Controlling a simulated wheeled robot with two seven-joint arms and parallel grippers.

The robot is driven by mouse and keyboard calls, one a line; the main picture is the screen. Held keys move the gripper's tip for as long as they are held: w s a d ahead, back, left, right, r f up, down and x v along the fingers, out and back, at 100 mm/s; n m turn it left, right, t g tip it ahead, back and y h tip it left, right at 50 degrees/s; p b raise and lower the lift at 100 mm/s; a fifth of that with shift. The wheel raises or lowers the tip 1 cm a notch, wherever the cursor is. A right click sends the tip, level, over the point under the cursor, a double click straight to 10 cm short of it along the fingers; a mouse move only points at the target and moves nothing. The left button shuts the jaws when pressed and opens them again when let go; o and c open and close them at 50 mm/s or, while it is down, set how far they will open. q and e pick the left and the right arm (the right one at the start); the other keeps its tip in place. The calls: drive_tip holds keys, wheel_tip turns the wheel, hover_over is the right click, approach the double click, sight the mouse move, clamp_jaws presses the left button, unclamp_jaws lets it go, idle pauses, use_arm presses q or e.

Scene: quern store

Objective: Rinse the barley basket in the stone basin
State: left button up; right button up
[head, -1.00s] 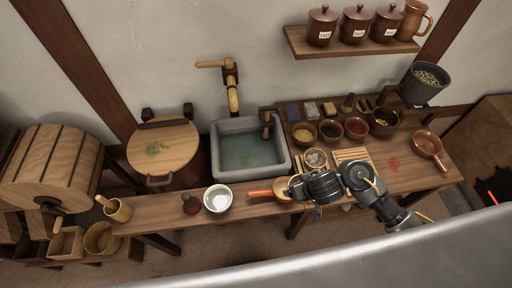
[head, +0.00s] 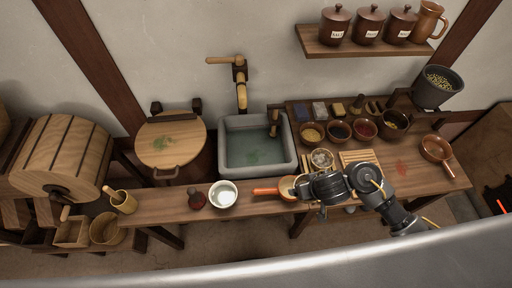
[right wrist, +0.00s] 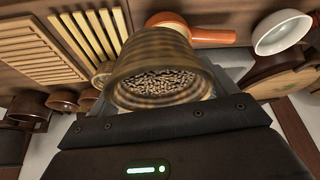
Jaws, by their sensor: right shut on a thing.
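The barley basket (right wrist: 163,72) is a round, ribbed tan vessel with pale grain inside. It fills the middle of the right wrist view, directly in front of my right gripper. In the head view the basket (head: 321,158) appears just beyond my right gripper (head: 322,172), over the counter right of the basin. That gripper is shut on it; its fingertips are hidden. The grey stone basin (head: 289,150) holds greenish water with a green patch. A wooden spout (head: 241,95) stands above its back edge. My left gripper is not in view.
An orange-handled pan (head: 268,191) and a white bowl (head: 222,194) sit along the counter's front. A slatted board (head: 358,157) and several small bowls, including a red-filled one (head: 364,129), lie right of the basin. A round-lidded tub (head: 170,143) stands left.

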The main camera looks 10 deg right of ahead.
idle(0.4)
drive_tip(key=shift+w+a+r+n+b, duration=0.2)
drive_tip(key=shift+w+a+r, duration=0.1)
drive_tip(key=shift+w, duration=0.2)
drive_tip(key=shift+w+a+r+n+b, duration=0.15)
drive_tip(key=shift+w+r, duration=0.1)
drive_tip(key=shift+w, duration=0.25)
drive_tip(key=shift+w+a+r+n+b, duration=0.2)
drive_tip(key=shift+w+a+r, duration=0.1)
drive_tip(key=shift+w, duration=0.2)
drive_tip(key=w+a+r+n+y+b, duration=0.1)
drive_tip(key=w+a+r+n+b, duration=0.2)
drive_tip(key=w+a+r, duration=0.15)
wheel_tip(320, 180, up, 6)
drive_tip(key=n+g+y+b, duration=0.2)
drive_tip(key=n+b, duration=0.3)
drive_tip(key=b, duration=0.5)
hover_over(301, 178)
drive_tip(key=w+d, duration=0.2)
drive_tip(key=w, duration=0.1)
drive_tip(key=shift+d+r, duration=0.1)
drive_tip(key=shift+r, duration=0.05)
